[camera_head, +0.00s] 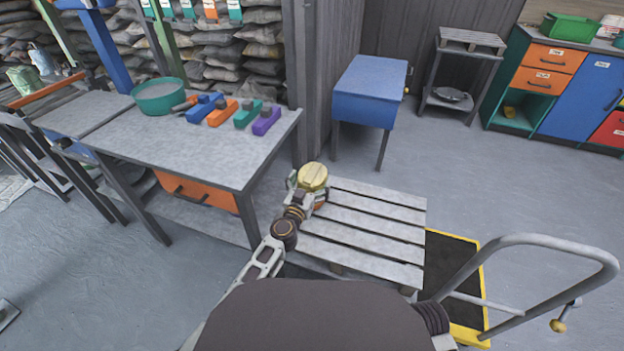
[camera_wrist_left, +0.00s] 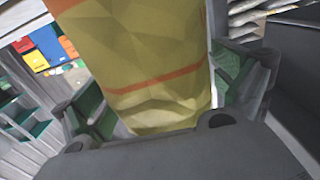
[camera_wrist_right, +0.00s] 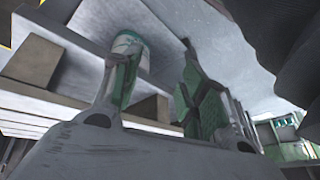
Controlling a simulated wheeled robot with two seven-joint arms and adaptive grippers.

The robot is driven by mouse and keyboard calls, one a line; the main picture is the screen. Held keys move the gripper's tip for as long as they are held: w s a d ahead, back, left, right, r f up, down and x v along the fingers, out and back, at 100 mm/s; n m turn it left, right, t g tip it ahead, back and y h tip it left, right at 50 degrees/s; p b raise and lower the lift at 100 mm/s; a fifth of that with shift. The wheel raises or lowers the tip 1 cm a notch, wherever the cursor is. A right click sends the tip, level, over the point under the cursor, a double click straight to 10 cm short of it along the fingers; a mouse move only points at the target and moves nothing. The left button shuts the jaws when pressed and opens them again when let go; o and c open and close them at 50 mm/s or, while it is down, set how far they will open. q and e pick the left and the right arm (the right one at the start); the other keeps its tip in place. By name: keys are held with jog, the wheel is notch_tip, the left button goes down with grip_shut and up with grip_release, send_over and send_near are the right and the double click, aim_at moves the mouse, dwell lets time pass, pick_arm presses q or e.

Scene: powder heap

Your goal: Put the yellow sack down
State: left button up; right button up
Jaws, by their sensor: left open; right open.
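The yellow sack (camera_head: 313,176) is at the far left corner of the slatted grey pallet (camera_head: 375,233). Its lower part is mostly hidden, so I cannot tell whether its base rests fully on the slats. In the left wrist view the sack (camera_wrist_left: 150,60), yellow with orange bands, stands between the fingers. My left gripper (camera_head: 303,190) is around the sack with its jaws open; I cannot tell whether a finger touches it. My right gripper (camera_wrist_right: 160,95) is open in the right wrist view, with no sack between its fingers; the head view does not show it.
A grey workbench (camera_head: 210,150) with a green bowl (camera_head: 160,97) and coloured blocks stands left. A black and yellow trolley (camera_head: 450,262) with a curved handle (camera_head: 560,243) is right of the pallet. A blue table (camera_head: 368,92) stands behind. Floor at right is clear.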

aim_at(307, 189)
pick_arm(q)
jog(key=shift+v, duration=0.9)
jog(key=shift+p+v, duration=0.4)
jog(key=shift+v, duration=0.4)
jog(key=p+v, duration=0.1)
jog(key=v, duration=0.5)
jog(key=shift+s+a, duration=0.15)
jog(key=shift+s, duration=0.05)
jog(key=shift+s+a, duration=0.1)
jog(key=shift+s, duration=0.4)
pick_arm(e)
jog(key=shift+g+h, duration=0.4)
jog(key=v, duration=0.2)
jog(key=w+v, duration=0.1)
jog(key=v, duration=0.2)
jog(key=shift+d+r, duration=0.25)
jog(key=shift+r, duration=0.05)
jog(key=shift+w, duration=0.1)
